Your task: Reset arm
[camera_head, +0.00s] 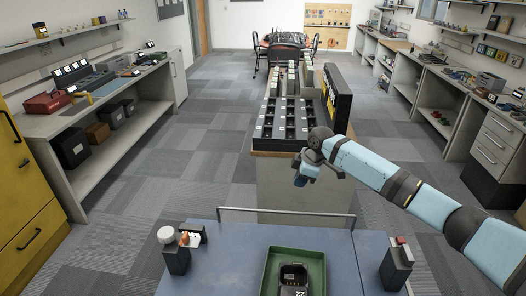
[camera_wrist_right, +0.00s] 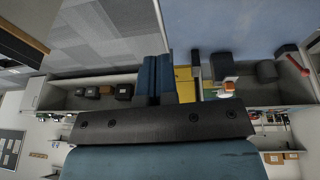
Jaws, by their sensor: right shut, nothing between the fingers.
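My right arm reaches in from the right in the head view, and its gripper (camera_head: 303,178) hangs above the near end of the central counter. In the right wrist view the two blue fingers (camera_wrist_right: 162,80) are together, with nothing between them. The gripper is clear of the things on the blue table. My left arm and gripper are not in view.
On the blue table (camera_head: 235,243) are a green tray (camera_head: 268,270) with a black device (camera_head: 293,275), black items at left (camera_head: 177,260) and a black radio with a red top (camera_head: 396,265). The central counter holds a black slotted rack (camera_head: 285,118). Grey floor (camera_head: 205,150) is open at left.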

